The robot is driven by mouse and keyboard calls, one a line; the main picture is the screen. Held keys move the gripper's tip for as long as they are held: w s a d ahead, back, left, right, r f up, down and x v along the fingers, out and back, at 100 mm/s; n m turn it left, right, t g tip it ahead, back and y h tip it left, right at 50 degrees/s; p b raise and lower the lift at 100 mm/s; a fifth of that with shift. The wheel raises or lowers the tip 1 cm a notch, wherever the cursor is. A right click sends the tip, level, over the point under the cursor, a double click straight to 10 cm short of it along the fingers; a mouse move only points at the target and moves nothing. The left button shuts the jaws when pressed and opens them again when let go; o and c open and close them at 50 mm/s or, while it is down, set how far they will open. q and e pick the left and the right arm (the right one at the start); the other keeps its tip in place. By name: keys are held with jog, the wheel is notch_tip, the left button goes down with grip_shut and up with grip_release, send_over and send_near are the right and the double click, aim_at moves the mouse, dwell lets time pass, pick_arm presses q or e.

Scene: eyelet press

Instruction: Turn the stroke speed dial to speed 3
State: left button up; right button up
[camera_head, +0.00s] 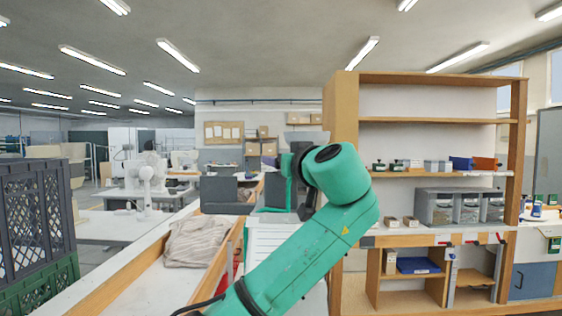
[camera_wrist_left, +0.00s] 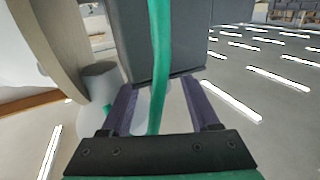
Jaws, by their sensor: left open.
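In the head view my left arm rises from the bottom middle, and its end is at a dark and teal machine (camera_head: 276,190), probably the press, mostly hidden behind the arm. The fingers cannot be made out there. In the left wrist view my left gripper (camera_wrist_left: 160,86) is open, its two dark purple fingers apart. A dark grey box-like body (camera_wrist_left: 185,40) with a teal strip (camera_wrist_left: 158,60) lies ahead of the fingers. A grey cylindrical part (camera_wrist_left: 97,88) is left of them. I cannot make out the speed dial or its marks. My right gripper is not in view.
A folded grey cloth (camera_head: 196,242) lies on the bench at left of the arm. A dark crate (camera_head: 36,215) stands on a green one at far left. A wooden shelf unit (camera_head: 440,78) with small boxes and a grey drawer bin (camera_head: 460,206) stands at right.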

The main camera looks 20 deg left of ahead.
pick_arm(q)
jog(key=b+v, duration=0.1)
jog(key=v, duration=0.1)
jog(key=b+v, duration=0.1)
jog(key=v, duration=0.1)
jog(key=b+v, duration=0.1)
jog(key=v, duration=0.1)
jog(key=shift+f, duration=0.35)
jog(key=b+v, duration=0.1)
jog(key=v, duration=0.7)
jog(key=shift+s+d+r+b, duration=0.15)
jog(key=shift+r+b, duration=0.2)
jog(key=shift+b, duration=0.05)
